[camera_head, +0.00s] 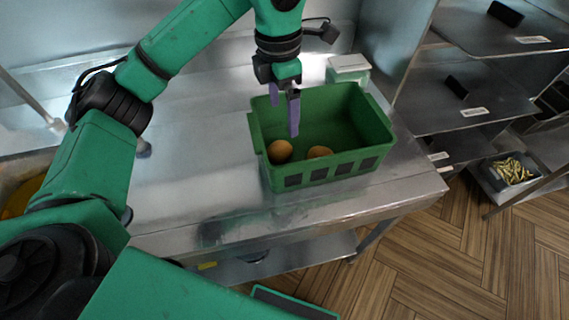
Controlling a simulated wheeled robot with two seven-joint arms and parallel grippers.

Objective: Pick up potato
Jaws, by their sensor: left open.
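Two round brown potatoes lie on the floor of a green crate (375,150) on the metal table. One potato (280,150) is near the crate's left front corner. The other potato (319,152) is to its right, by the front wall, partly hidden by it. My left gripper (284,112) is open, with its purple fingers pointing down into the crate's left part. The fingers are above and behind the potatoes and appear apart from them; nothing is between them. My right gripper is not in view.
A white-lidded container (348,68) stands behind the crate. The metal table (190,170) is bare left of the crate. Metal shelves (480,90) rise on the right, with a bin of fries (508,171) low down. A wooden floor lies in front.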

